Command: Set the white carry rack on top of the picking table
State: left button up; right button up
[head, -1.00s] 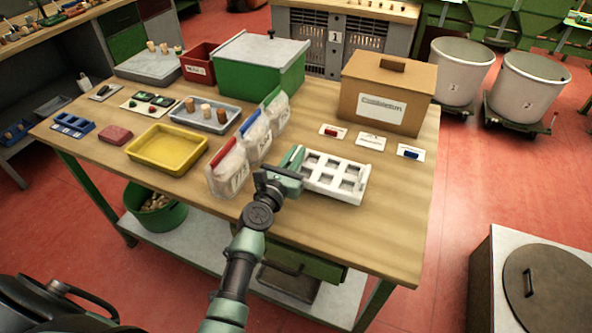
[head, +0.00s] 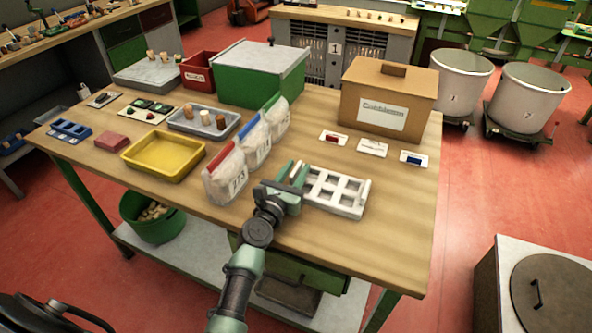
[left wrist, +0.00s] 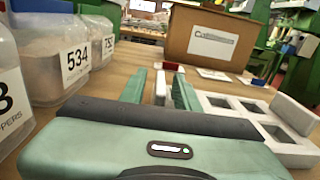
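The white carry rack (head: 335,206) sits on the wooden table top near its front edge, right of the labelled bags. It looks level, with square openings and raised end walls; it also shows at the right of the left wrist view (left wrist: 262,125). My left gripper (head: 291,173) is at the rack's left end. In the left wrist view its two green fingers (left wrist: 160,92) stand apart, one on each side of the white end wall, with narrow gaps showing. The picking table (head: 385,235) is taken to be this wooden table. My right gripper is not in view.
Bags with red, blue and green tops (head: 226,175) stand close left of my gripper. A yellow tray (head: 163,172) lies further left. A cardboard box (head: 385,112) and small cards (head: 372,148) are behind the rack. The table's right front is bare.

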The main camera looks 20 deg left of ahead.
pick_arm(q)
jog(key=shift+r, duration=0.1)
jog(key=shift+r, duration=0.15)
jog(key=s, duration=1.2)
jog(key=shift+a+b, duration=0.2)
jog(key=shift+b, duration=0.15)
